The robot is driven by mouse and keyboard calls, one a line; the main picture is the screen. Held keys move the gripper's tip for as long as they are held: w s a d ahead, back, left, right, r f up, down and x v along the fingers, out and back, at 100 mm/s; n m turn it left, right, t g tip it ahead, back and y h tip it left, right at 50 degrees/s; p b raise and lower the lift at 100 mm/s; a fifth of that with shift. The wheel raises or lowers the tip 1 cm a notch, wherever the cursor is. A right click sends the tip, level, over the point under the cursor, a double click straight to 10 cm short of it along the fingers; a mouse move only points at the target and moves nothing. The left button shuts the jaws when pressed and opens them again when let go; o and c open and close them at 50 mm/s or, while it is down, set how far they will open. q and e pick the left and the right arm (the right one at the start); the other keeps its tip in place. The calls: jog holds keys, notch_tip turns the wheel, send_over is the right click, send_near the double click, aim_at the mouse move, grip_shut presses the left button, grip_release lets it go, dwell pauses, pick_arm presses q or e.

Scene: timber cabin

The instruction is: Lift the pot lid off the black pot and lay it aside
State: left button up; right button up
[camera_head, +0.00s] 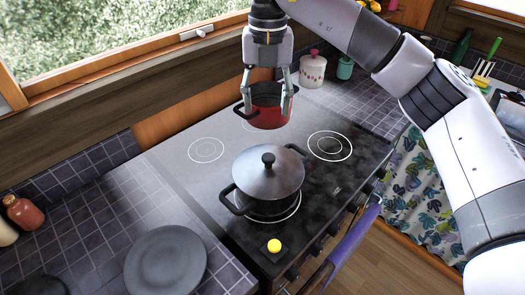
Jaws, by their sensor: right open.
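The black pot (265,207) stands on the front burner of the stove, with a side handle at its left and another at its far right. A grey pot lid (252,181) with a dark knob (268,159) sits on top and covers it. My right gripper (265,108) points down, open and empty, behind and above the lid in the picture. Its fingers overlap a red pot (268,115) at the back of the stove; I cannot tell how far apart they are in depth. My left gripper is not in view.
The stove top (185,172) has free burners left and right of the pot. A grey plate (165,262) lies on the tiled counter (95,215). A small yellow item (274,245) is at the stove's front. A red-and-white canister (312,70) stands behind.

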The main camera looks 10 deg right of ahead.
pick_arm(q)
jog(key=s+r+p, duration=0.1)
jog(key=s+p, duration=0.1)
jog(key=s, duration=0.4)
pick_arm(e)
send_over(268, 157)
jog(key=s, duration=0.1)
notch_tip(268, 157, down, 7)
jog(key=shift+a+r, duration=0.1)
jog(key=shift+a, duration=0.05)
notch_tip(268, 157, down, 4)
jog(key=shift+w+r+p, duration=0.1)
jog(key=shift+w+p, duration=0.05)
jog(key=shift+p, duration=0.2)
jog(key=shift+f, duration=0.45)
jog(key=f+p, duration=0.2)
jog(key=f, duration=0.1)
jog(key=f+p, duration=0.1)
jog(key=shift+w+d+f, duration=0.2)
jog(key=shift+w+d, duration=0.05)
jog(key=shift+w, duration=0.15)
jog(key=shift+f, duration=0.25)
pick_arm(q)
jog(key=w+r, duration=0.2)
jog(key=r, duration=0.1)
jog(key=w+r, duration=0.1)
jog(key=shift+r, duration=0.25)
